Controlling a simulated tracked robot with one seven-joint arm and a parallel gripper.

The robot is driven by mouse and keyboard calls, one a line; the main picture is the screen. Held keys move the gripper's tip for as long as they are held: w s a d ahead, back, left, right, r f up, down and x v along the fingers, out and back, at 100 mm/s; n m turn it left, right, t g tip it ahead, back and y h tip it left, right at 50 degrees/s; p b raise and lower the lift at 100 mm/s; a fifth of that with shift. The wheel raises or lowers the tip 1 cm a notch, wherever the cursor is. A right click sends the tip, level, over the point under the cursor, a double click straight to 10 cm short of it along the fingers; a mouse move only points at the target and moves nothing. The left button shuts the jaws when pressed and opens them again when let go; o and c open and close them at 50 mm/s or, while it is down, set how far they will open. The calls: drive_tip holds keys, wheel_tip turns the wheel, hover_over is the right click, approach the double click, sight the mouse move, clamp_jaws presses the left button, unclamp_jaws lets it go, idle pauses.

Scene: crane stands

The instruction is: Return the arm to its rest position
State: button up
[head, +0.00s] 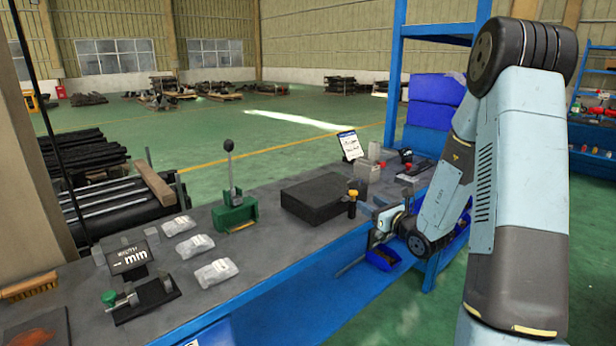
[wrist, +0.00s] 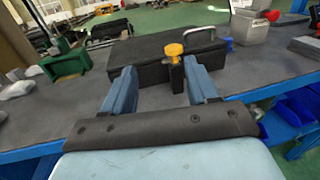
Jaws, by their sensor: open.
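My arm rises at the right of the head view and folds down to the front edge of the bench. My gripper (wrist: 160,92) shows in the wrist view with its two blue fingers wide apart and nothing held between them. In the head view the wrist end sits beside the blue bench front; the fingertips are hard to make out there. A small black block with a yellow-orange knob (wrist: 174,60) stands beyond the fingers, in front of a black slab (wrist: 140,50). The knobbed block also shows in the head view (head: 352,203), at the slab's right edge.
The grey workbench (head: 250,265) carries a green stand with a lever (head: 235,213), several clear bags (head: 195,246), a display reading mm (head: 130,258) and a tablet (head: 350,145). Blue bins (head: 383,258) hang at the bench front. A blue rack post (head: 394,80) stands behind my arm.

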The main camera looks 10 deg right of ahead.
drive_tip(key=s+a+r+n+g+y, duration=0.3)
drive_tip(key=s+a+r+n+g, duration=0.3)
drive_tip(key=s+a+n, duration=0.25)
drive_tip(key=s+a+r+n+g+y, duration=0.2)
drive_tip(key=s+a+r+n+g, duration=0.4)
drive_tip(key=s+a+n, duration=0.3)
drive_tip(key=s+d+r+n+g+h, duration=0.1)
drive_tip(key=s+d+n+h, duration=0.1)
drive_tip(key=s+n+h, duration=0.3)
drive_tip(key=s+d+n+g+h, duration=0.1)
drive_tip(key=s+d+n, duration=0.15)
drive_tip(key=s, duration=0.55)
drive_tip(key=s+d+r+n+t+h, duration=0.3)
drive_tip(key=s+d+r+n+h, duration=0.1)
drive_tip(key=d, duration=0.5)
drive_tip(key=shift+s+r+n+h, duration=0.35)
drive_tip(key=shift+s+n+h, duration=0.45)
drive_tip(key=shift+s+h, duration=0.35)
